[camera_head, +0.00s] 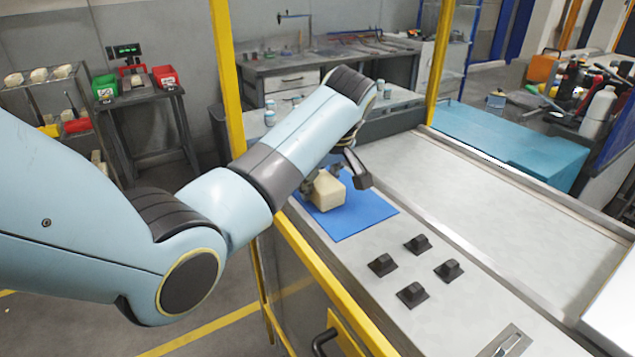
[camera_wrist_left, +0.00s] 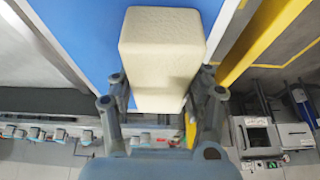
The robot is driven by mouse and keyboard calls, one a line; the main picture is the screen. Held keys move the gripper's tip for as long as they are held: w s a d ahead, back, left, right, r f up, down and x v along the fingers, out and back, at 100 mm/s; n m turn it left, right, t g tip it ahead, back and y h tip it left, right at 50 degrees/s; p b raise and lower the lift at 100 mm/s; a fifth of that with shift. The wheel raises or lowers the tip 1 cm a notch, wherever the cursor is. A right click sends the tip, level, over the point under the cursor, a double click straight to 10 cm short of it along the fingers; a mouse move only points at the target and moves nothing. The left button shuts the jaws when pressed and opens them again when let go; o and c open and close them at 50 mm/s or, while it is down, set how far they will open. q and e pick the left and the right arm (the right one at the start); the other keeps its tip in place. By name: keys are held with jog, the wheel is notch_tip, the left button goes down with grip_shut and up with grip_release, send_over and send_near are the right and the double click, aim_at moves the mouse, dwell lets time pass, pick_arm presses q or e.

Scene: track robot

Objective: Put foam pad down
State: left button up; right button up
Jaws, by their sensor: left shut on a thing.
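The foam pad (camera_head: 327,190) is a cream-coloured block. In the head view it is at the blue mat (camera_head: 366,221), near the mat's back left part. My left gripper (camera_head: 340,180) reaches it from behind and above, with its fingers on either side of the pad. In the left wrist view the pad (camera_wrist_left: 162,55) sits between the two fingers of the left gripper (camera_wrist_left: 166,88), which is shut on it. The blue mat (camera_wrist_left: 82,30) shows behind the pad there. I cannot tell whether the pad touches the mat. My right gripper is not in view.
Several black fixtures (camera_head: 415,268) stand on the metal bench in front of the mat. Yellow posts (camera_head: 228,80) frame the bench's left and back. A wide grey surface (camera_head: 490,220) lies clear to the right. A metal tool (camera_head: 508,342) lies at the front.

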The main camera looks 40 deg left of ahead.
pick_arm(q)
jog(key=shift+d, duration=0.1)
jog(key=o, duration=1)
jog(key=shift+f, duration=0.15)
jog(key=shift+o, duration=0.6)
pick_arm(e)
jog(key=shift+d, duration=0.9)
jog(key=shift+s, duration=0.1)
pick_arm(q)
jog(key=shift+r, duration=0.35)
jog(key=b+v, duration=0.1)
jog(key=v, duration=1)
jog(key=shift+r+b, duration=0.3)
jog(key=shift+r, duration=0.05)
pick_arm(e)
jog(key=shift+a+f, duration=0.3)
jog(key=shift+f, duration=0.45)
pick_arm(q)
jog(key=shift+s+d+f, duration=0.1)
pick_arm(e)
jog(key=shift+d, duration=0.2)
